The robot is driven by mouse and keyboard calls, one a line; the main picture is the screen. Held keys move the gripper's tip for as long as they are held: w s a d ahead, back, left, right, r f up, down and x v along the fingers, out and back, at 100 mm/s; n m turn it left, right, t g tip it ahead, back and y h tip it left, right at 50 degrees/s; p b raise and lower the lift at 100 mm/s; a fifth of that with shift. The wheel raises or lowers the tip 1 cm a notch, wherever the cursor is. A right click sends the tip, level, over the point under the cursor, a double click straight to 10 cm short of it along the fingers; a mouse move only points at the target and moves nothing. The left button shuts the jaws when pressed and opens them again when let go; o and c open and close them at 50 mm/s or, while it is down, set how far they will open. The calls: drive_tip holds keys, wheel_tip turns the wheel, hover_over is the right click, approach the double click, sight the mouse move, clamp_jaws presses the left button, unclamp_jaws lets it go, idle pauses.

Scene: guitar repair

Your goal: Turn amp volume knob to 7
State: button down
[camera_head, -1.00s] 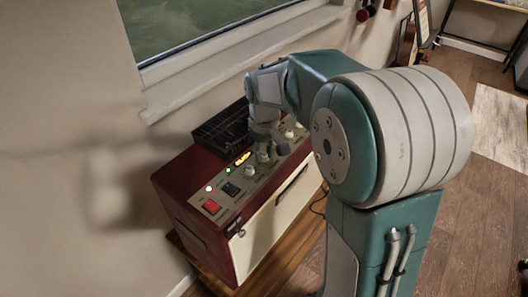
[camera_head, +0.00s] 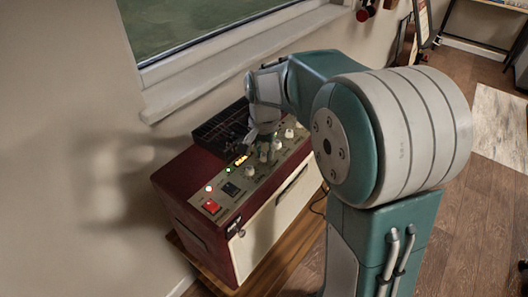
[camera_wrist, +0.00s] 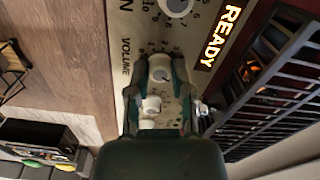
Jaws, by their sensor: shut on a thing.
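The amp (camera_head: 190,205) is a dark red box with a cream front and a control panel on top. My gripper (camera_head: 262,138) reaches down to the panel from behind and above. In the wrist view my gripper (camera_wrist: 160,75) is shut on a pale knob (camera_wrist: 160,73) beside the printed VOLUME label (camera_wrist: 125,57). Scale numbers show around the knob, partly covered by the fingers. I cannot read which number its pointer marks. Another pale knob (camera_wrist: 151,104) stands between the fingers' bases, and one more (camera_wrist: 178,7) is at the top edge.
A lit READY display (camera_wrist: 225,35) lies beside the knobs. A black slatted rack (camera_head: 220,130) sits at the amp's wall side, close to my gripper. A red switch (camera_head: 211,207) and a black switch (camera_head: 230,189) are at the panel's near end. The wall and windowsill (camera_head: 220,65) stand behind.

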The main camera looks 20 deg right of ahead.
sight(263, 154)
drive_tip(key=m, duration=0.5)
drive_tip(key=shift+w+r, duration=0.1)
drive_tip(key=shift+w, duration=0.05)
drive_tip(key=shift+m, duration=0.3)
idle(0.3)
drive_tip(key=c, duration=0.5)
unclamp_jaws()
wheel_tip(263, 154, up, 12)
drive_tip(key=shift+a+f, duration=0.1)
drive_tip(key=shift+f, duration=0.05)
